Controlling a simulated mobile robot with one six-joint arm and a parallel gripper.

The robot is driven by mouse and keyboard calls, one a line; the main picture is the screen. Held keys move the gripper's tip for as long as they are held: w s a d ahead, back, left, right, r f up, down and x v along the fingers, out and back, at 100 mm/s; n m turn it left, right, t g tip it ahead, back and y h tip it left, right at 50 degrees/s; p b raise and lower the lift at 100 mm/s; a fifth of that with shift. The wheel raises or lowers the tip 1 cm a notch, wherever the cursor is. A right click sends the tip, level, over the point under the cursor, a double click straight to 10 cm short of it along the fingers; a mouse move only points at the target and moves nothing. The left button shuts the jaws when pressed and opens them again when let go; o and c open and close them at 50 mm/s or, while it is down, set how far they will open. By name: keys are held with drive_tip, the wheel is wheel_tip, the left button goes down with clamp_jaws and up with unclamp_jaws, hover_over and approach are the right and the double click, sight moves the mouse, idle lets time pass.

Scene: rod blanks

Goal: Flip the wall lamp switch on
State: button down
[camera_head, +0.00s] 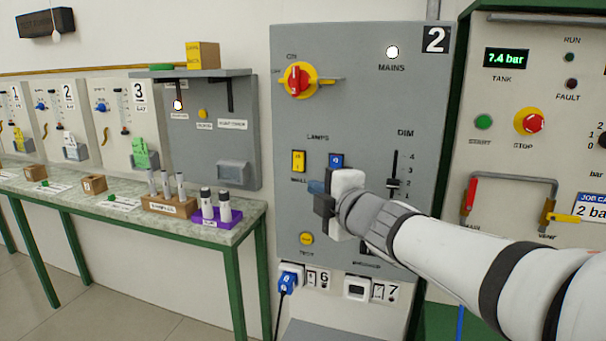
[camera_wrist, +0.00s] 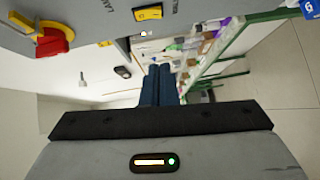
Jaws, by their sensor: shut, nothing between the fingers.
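The wall lamp switch (camera_head: 298,161) is a yellow rocker on the grey panel, under the word LAMPS and above a label that reads WALL. It also shows at the top of the wrist view (camera_wrist: 148,12). I cannot tell which way it is tipped. My gripper (camera_head: 316,187) is in front of the panel, slightly below and right of the yellow switch in the head view. Its dark blue fingers (camera_wrist: 159,85) are together with nothing between them. They look apart from the switch. A blue switch (camera_head: 336,160) sits just right of it, its lower part close behind my gripper.
A red and yellow rotary knob (camera_head: 297,79) projects from the panel above. The DIM slider (camera_head: 396,183) is at right, and a yellow button (camera_head: 306,239) is below. A lit MAINS lamp (camera_head: 392,52) is at the top. A bench (camera_head: 120,212) with rods stands left.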

drive_tip(key=shift+w, duration=0.1)
approach(293, 169)
drive_tip(key=w+a, duration=0.2)
drive_tip(key=a, duration=0.2)
drive_tip(key=shift+w+d+f, duration=0.1)
drive_tip(key=shift+w+d, duration=0.3)
drive_tip(key=shift+w, duration=0.4)
drive_tip(key=shift+w+d+f, duration=0.1)
drive_tip(key=shift+w+d, duration=0.25)
drive_tip(key=shift+w, duration=0.45)
